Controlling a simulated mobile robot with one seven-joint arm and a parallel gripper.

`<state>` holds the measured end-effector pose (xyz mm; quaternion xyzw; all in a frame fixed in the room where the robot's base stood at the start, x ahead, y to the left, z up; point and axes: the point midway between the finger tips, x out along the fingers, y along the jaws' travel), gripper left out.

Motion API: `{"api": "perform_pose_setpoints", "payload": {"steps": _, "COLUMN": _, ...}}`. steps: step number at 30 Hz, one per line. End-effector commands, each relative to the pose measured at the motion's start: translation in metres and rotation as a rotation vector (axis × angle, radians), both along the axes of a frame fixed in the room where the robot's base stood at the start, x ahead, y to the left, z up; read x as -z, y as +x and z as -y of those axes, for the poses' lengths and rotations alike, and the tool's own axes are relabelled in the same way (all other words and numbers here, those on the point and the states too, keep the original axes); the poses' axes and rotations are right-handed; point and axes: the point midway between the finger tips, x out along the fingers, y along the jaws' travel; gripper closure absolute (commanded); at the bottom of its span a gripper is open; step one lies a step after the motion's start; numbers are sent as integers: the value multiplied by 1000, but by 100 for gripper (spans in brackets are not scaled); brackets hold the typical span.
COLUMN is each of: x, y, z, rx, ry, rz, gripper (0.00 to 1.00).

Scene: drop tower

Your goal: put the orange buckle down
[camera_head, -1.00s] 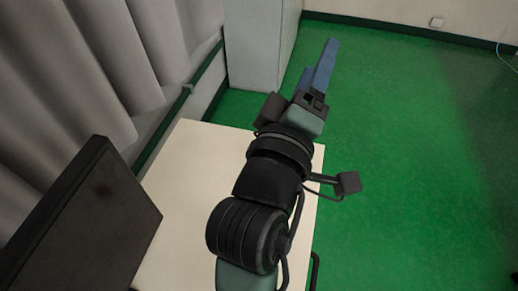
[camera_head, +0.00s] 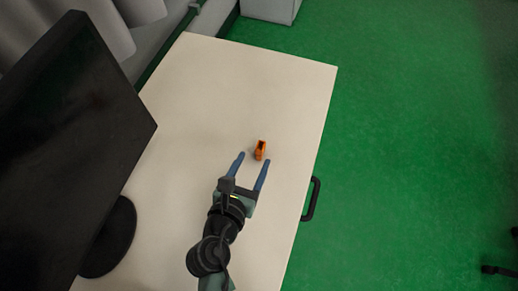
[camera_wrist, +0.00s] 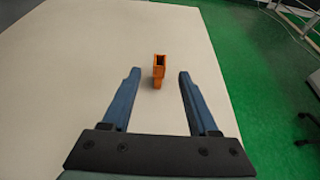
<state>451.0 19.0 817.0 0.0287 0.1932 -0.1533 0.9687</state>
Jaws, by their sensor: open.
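The orange buckle (camera_head: 260,150) rests on the pale tabletop (camera_head: 220,95), right of the middle. My gripper (camera_head: 252,160) is open, its two blue fingers spread apart. The buckle lies just beyond the fingertips in the head view and is not held. In the wrist view the buckle (camera_wrist: 159,70) shows between and slightly ahead of the fingertips (camera_wrist: 158,74), with clear gaps on both sides. Whether its near end lies between the tips is hard to tell.
A black monitor (camera_head: 75,130) on a round base (camera_head: 110,238) stands at the table's left. A dark handle (camera_head: 312,198) sticks out from the right edge. Grey curtains (camera_head: 75,20) hang at the upper left. The tabletop behind the buckle is bare.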

Motion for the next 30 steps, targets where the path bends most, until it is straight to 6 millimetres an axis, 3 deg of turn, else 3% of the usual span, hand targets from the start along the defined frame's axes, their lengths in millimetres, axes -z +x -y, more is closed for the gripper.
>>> {"api": "perform_pose_setpoints", "payload": {"steps": 16, "x": 26, "y": 56, "z": 18, "rx": 3, "ry": 2, "rz": 2, "gripper": 40}}
{"api": "perform_pose_setpoints", "payload": {"steps": 26, "x": 28, "y": 62, "z": 20, "rx": 0, "ry": 3, "rz": 1, "gripper": 40}}
{"api": "perform_pose_setpoints", "payload": {"steps": 30, "x": 28, "y": 62, "z": 19, "rx": 0, "ry": 3, "rz": 1, "gripper": 63}}
